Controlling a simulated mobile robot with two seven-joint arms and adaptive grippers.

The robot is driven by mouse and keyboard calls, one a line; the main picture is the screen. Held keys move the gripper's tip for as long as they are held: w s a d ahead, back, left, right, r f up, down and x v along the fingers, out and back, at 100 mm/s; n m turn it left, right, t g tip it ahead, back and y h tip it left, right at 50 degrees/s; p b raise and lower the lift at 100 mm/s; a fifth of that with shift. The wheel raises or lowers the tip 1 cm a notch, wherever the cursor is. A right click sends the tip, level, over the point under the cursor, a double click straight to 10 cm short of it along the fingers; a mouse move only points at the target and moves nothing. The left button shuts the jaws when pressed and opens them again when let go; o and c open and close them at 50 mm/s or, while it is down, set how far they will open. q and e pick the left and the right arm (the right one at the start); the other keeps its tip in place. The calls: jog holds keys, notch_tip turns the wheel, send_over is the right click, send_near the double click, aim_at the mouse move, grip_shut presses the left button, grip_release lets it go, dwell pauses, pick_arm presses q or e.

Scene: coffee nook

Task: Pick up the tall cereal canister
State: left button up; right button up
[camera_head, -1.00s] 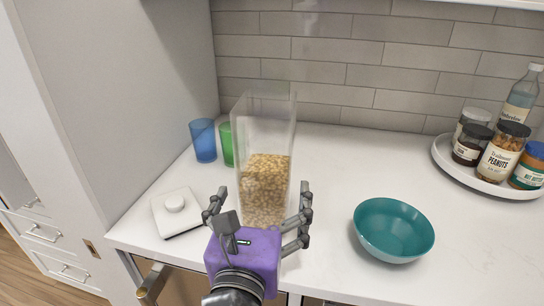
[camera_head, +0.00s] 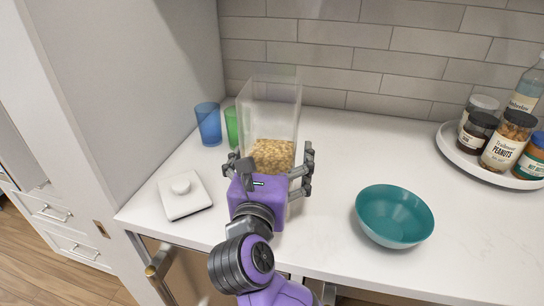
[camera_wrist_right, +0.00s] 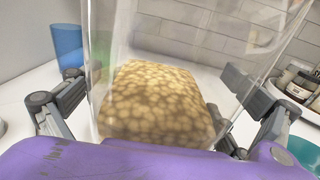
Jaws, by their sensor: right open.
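The tall clear cereal canister (camera_head: 270,108) stands upright on the counter, part filled with golden cereal (camera_head: 271,153). Its top is open. My right gripper (camera_head: 268,160) is open at the canister's near side, with one finger on the left and one on the right of its lower part. In the right wrist view the canister (camera_wrist_right: 200,55) fills the space between the spread fingers, with a gap visible at the left finger. The canister's base is hidden behind the gripper. My left gripper is not in view.
A white square lid with a knob (camera_head: 184,194) lies left of the canister. A blue cup (camera_head: 208,124) and a green cup (camera_head: 232,127) stand behind left. A teal bowl (camera_head: 394,216) sits to the right. A tray (camera_head: 451,146) holds jars and a bottle at far right.

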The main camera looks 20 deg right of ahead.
jog(key=shift+r, duration=0.1)
jog(key=c, duration=1.7)
